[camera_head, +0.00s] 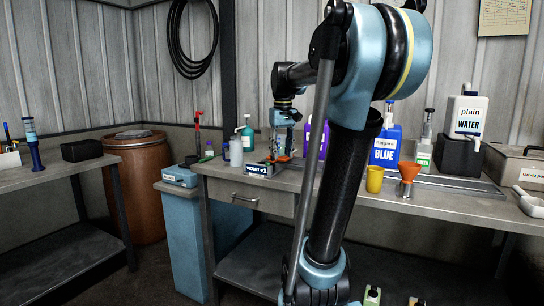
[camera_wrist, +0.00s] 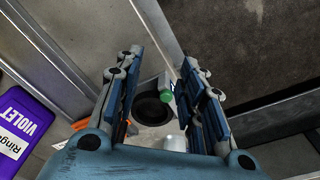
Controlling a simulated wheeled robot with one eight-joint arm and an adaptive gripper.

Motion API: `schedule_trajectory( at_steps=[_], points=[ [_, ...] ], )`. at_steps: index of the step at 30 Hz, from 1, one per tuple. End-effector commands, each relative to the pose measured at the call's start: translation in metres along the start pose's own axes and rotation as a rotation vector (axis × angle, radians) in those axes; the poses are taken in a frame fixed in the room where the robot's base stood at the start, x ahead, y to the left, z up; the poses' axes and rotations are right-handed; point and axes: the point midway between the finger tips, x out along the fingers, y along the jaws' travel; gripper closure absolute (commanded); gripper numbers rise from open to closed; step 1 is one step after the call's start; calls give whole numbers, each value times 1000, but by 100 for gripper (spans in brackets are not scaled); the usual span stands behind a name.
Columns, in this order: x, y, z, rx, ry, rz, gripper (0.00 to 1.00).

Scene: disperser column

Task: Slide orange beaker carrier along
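The orange beaker carrier seems to be the small orange piece (camera_head: 283,158) on the bench, low beside my gripper (camera_head: 284,147) in the head view. Most of it is hidden by the fingers. A dark round opening with a pale rim (camera_wrist: 153,106) and a green cap (camera_wrist: 166,96) show beyond the gap. I cannot tell whether a finger touches the carrier.
A violet bottle (camera_wrist: 28,122), a blue bottle (camera_head: 386,146), a yellow cup (camera_head: 375,179) and an orange funnel (camera_head: 408,171) stand to the right. A teal bottle (camera_head: 247,134) is behind left.

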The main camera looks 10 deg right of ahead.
Motion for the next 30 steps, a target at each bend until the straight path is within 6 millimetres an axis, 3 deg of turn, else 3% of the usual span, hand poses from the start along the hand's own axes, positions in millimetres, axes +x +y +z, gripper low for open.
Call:
schedule_trajectory(
  at_steps=[1,6,15,22,30],
  points=[
    [-12,3,-19,-10,-6,-2,64],
    [-42,15,-74,-48,-28,-7,64],
    [-78,34,-164,-111,-64,-18,64],
    [-88,42,-204,-142,-81,-24,64],
    [-79,44,-212,-151,-85,-26,64]
  ],
)
